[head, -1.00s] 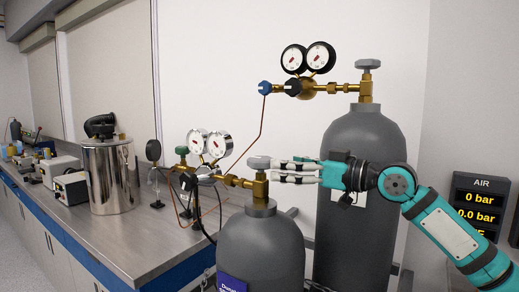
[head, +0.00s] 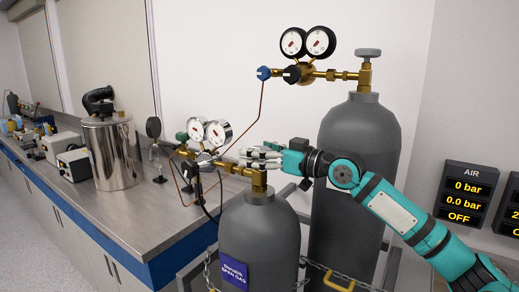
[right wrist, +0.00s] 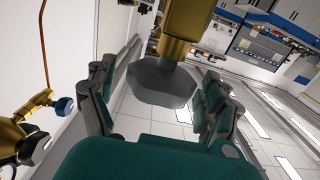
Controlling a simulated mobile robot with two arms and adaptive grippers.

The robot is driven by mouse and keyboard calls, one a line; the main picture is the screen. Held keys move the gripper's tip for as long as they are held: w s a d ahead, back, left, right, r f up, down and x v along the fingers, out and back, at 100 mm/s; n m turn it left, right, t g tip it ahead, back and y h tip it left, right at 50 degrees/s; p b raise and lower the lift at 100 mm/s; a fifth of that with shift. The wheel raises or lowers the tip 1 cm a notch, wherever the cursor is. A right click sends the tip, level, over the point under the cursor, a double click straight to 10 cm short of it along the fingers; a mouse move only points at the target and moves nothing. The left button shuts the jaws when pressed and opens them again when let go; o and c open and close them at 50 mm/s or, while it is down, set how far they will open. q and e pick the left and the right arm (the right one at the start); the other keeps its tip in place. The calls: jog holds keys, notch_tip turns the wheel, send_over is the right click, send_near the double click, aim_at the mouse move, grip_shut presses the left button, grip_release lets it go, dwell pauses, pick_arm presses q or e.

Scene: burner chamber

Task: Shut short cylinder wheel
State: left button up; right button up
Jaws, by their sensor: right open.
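The short grey cylinder (head: 262,240) stands in front of the tall one, with a brass valve (head: 259,181) on top. Its grey wheel (right wrist: 163,82) shows in the right wrist view, between the two spread fingers. In the head view my right gripper (head: 256,158) is at the top of that valve, and its fingers hide most of the wheel. The gripper is open, with one finger on each side of the wheel. I cannot tell whether either finger touches it. My left gripper is not in view.
The tall cylinder (head: 356,150) stands behind with its own wheel (head: 368,54) and gauges. Gauges (head: 208,131) and a regulator sit just left of the short valve. A chain (head: 352,281) runs in front. The bench (head: 150,218) lies left; an AIR display (head: 466,195) hangs right.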

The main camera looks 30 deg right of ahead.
jog(key=c, duration=1.2)
jog(key=shift+o, duration=0.2)
jog(key=shift+h, duration=0.3)
